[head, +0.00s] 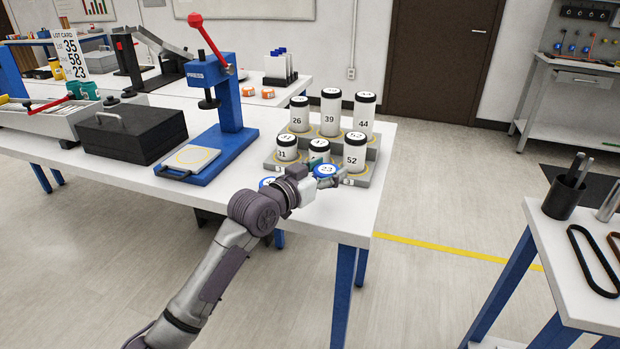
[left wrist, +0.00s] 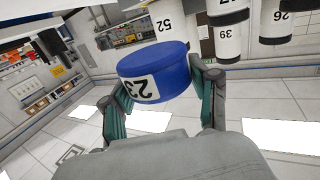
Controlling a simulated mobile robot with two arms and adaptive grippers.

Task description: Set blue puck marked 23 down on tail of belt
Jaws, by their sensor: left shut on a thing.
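The blue puck marked 23 (head: 326,170) is in my left gripper (head: 314,172), in front of the stepped rack at the near right corner of the white table. In the left wrist view the same puck (left wrist: 152,66) sits between the two green-padded fingers, its white label turned upside down in that picture. The gripper is shut on its sides. I cannot make out the tail of a belt in either view. My right gripper is not in view.
The stepped rack (head: 352,180) holds several black-capped white cylinders with numbers. A blue press (head: 231,120) and a black case (head: 127,135) stand to its left. A lot card (head: 71,58) reads 35, 58, 23. Belt loops (head: 590,262) lie on the right-hand table; open floor lies between the tables.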

